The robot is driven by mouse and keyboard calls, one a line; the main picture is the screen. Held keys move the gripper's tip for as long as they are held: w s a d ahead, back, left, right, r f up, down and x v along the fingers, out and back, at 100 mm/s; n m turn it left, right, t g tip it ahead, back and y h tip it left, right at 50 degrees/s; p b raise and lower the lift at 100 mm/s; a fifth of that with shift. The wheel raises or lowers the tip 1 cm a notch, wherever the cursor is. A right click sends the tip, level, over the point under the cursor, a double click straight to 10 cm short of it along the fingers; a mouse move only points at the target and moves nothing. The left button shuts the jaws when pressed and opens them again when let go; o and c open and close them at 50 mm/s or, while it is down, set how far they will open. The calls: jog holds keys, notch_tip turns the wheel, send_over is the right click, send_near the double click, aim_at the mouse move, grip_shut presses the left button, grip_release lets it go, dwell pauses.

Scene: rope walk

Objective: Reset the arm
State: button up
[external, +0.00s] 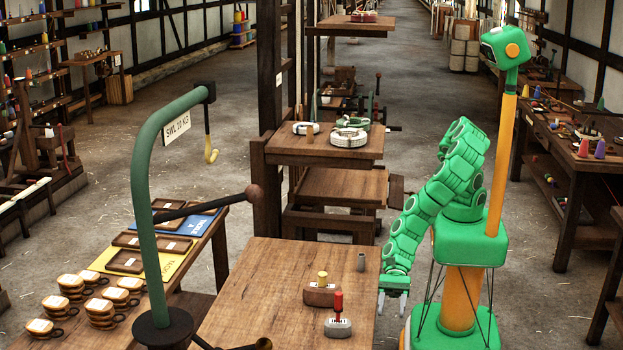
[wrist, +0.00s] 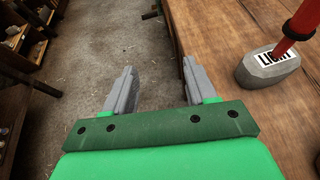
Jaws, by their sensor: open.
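My green arm is bent and hangs down at the right edge of the wooden table (external: 250,310) in the external view. My gripper (external: 393,299) points down beside that edge. In the wrist view my gripper (wrist: 160,85) has its two grey fingers well apart, with only floor and the table's edge between and beyond them. It is open and empty. A grey block with a red handle and a label (external: 338,327) stands on the table to the left of my gripper. The same block (wrist: 268,70) is right of the fingers in the wrist view, apart from them.
A green crane post (external: 142,220) stands at the left. A workbench (external: 570,150) lines the right side. The floor (external: 400,120) behind me is mostly open.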

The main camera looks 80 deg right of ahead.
jog(key=w+d+r+m+t+h, duration=0.25)
jog(key=w+d+r+m, duration=0.25)
jog(key=w+d, duration=0.25)
jog(key=w+d+r+m+t+h, duration=0.2)
jog(key=w+d+r+m+t, duration=0.3)
jog(key=w, duration=0.3)
jog(key=w+d+r+m+h, duration=0.1)
jog(key=w+d+m+h, duration=0.2)
jog(key=d+m, duration=0.45)
jog(key=w+d+r+m+h, duration=0.1)
jog(key=w+d+m+h, duration=0.3)
jog(key=d, duration=0.7)
jog(key=s+d+m+g+h, duration=0.1)
jog(key=s+d+m+g, duration=0.9)
jog(key=s+d+m, duration=1)
jog(key=s+d+r+m, duration=1.1)
jog(key=s+d, duration=0.1)
jog(key=d, duration=0.2)
jog(key=shift+s+r, duration=0.3)
jog(key=shift+h, duration=0.25)
